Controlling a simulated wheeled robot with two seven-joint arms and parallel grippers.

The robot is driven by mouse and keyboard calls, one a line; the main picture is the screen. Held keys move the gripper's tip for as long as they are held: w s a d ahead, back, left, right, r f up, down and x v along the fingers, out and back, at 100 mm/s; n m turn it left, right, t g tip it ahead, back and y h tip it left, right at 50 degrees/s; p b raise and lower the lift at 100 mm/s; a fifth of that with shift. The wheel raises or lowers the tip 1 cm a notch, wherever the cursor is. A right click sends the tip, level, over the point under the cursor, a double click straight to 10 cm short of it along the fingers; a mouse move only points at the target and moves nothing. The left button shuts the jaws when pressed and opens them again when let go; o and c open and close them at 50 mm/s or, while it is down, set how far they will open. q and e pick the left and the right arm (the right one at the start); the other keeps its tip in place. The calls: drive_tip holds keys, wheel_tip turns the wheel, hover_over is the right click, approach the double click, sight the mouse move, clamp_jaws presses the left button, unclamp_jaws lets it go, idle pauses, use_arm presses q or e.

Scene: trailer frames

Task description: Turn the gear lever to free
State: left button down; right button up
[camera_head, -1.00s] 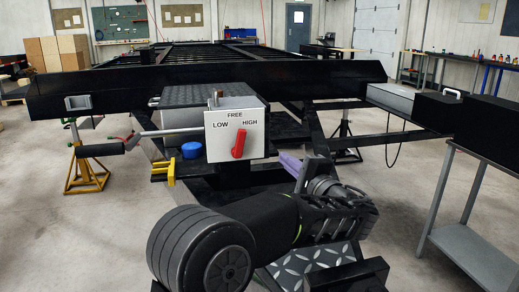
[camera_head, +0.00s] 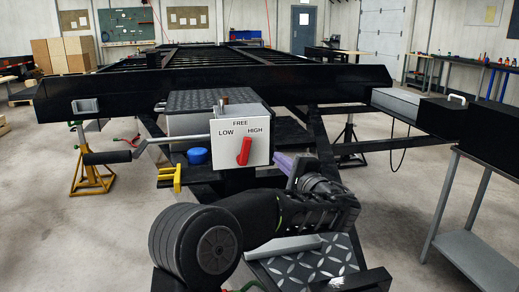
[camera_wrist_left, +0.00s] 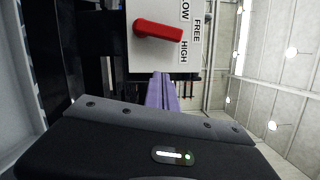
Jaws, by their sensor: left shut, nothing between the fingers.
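The red gear lever (camera_head: 244,151) sits on the front of a white box (camera_head: 223,155) marked LOW, FREE and HIGH. It stands nearly upright, tilted right, with its tip between FREE and HIGH. It also shows in the left wrist view (camera_wrist_left: 158,30). My left gripper (camera_head: 282,162) has purple fingers and is just right of the box, beside the lever and apart from it. In the left wrist view the closed fingers (camera_wrist_left: 162,88) are together and empty, near the box edge on the HIGH side. My right gripper is not in view.
A crank handle (camera_head: 110,157) sticks out left of the box. A blue cap (camera_head: 197,156) and a yellow bracket (camera_head: 177,178) lie below it. The black trailer frame (camera_head: 300,83) spans behind. A grey metal table (camera_head: 475,258) stands at the right.

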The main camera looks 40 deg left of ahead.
sight(245, 152)
use_arm(q)
drive_tip(key=x, duration=0.4)
drive_tip(key=shift+s+a, duration=0.2)
drive_tip(key=shift+a, duration=0.35)
drive_tip(key=shift+s+a+r, duration=0.2)
drive_tip(key=shift+s+a, duration=0.1)
drive_tip(key=shift+s, duration=0.15)
drive_tip(key=shift+s+a+r, duration=0.15)
drive_tip(key=shift+s+a, duration=0.15)
drive_tip(key=shift+s, duration=0.2)
drive_tip(key=shift+s+a+r+b, duration=0.1)
drive_tip(key=shift+s+a+b, duration=0.2)
